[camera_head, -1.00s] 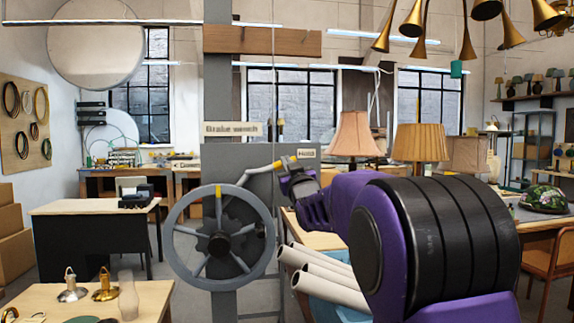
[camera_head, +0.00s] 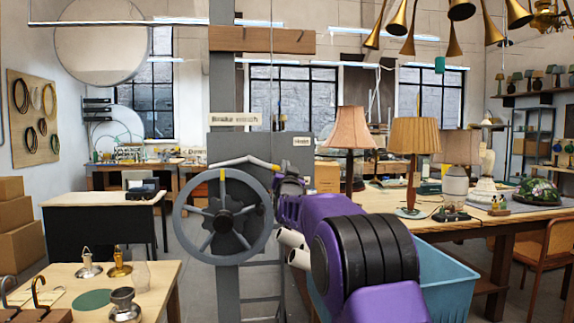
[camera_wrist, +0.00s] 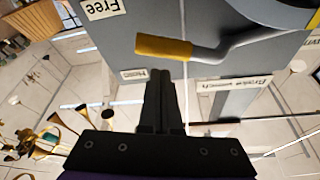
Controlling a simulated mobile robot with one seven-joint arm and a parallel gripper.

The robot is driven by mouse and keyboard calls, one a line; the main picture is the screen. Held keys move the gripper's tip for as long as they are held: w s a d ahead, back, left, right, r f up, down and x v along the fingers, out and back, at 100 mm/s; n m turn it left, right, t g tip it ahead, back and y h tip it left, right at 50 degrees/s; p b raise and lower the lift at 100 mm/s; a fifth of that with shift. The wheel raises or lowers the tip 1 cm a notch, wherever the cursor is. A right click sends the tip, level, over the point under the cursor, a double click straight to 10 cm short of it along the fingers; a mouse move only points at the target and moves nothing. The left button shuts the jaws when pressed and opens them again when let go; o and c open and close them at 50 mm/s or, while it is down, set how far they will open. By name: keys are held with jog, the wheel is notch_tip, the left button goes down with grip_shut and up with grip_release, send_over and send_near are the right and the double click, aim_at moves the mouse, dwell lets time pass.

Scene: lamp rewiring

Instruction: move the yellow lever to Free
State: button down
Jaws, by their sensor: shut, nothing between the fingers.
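The winch lever is a bent grey bar with a yellow grip (camera_wrist: 163,47); in the head view its yellow end (camera_head: 274,167) sits right of the handwheel. In the wrist view, which shows the labels upside down, the grip lies between the Hoist label (camera_wrist: 147,75) and the Free label (camera_wrist: 100,9). My gripper (camera_wrist: 160,72) is shut and empty, its tips beside the grip by the Hoist label. It also shows at the lever's end in the head view (camera_head: 284,178). Whether it touches the grip I cannot tell. My arm hides the Free label in the head view.
The grey spoked handwheel (camera_head: 223,222) stands in front of the winch plate (camera_head: 290,153). A blue bin (camera_head: 450,280) with pale tubes stands behind my arm. A table with lamps is at right, a small workbench (camera_head: 150,285) at lower left. Brass horns hang above.

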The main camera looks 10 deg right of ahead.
jog(key=shift+a+f+m+h+b, duration=0.1)
jog(key=shift+f+m+h+b, duration=0.4)
jog(key=shift+m, duration=0.3)
